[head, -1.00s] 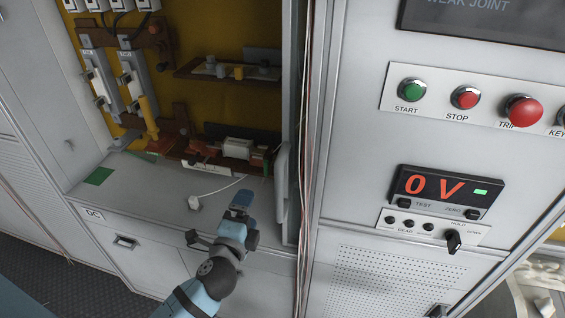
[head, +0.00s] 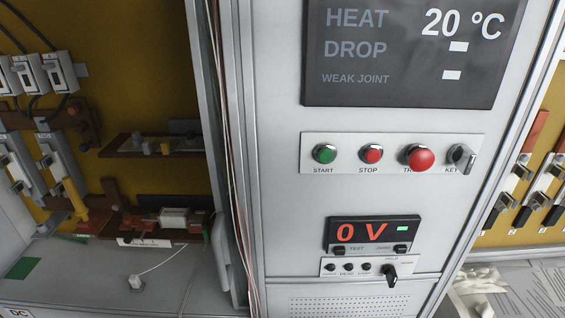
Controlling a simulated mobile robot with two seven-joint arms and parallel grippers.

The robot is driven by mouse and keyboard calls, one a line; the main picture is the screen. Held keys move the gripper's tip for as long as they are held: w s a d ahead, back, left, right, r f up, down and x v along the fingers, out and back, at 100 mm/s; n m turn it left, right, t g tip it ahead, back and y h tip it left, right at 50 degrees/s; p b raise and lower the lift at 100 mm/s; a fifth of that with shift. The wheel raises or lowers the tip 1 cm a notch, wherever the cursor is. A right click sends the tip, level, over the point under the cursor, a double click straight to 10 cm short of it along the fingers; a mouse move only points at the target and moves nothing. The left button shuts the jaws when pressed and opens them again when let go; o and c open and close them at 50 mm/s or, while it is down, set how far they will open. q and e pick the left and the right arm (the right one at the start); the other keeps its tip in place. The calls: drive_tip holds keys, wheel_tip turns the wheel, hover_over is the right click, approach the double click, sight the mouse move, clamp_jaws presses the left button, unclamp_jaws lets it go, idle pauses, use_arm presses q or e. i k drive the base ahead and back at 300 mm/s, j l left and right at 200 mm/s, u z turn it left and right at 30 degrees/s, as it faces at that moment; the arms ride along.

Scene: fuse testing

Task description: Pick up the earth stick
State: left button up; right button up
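I cannot make out for sure which thing is the earth stick. A yellow upright piece (head: 97,218) stands at the lower left of the mustard back panel, beside brown blocks. Neither of my grippers is in view.
A control cabinet fills the middle, with a green START button (head: 324,153), a red STOP button (head: 371,153), a larger red button (head: 420,157) and a key switch (head: 461,157). Its meter (head: 374,233) reads 0 V. Switches (head: 516,183) hang on a yellow panel at right.

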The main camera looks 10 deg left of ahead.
sight(87, 221)
drive_tip(key=u, duration=1.75)
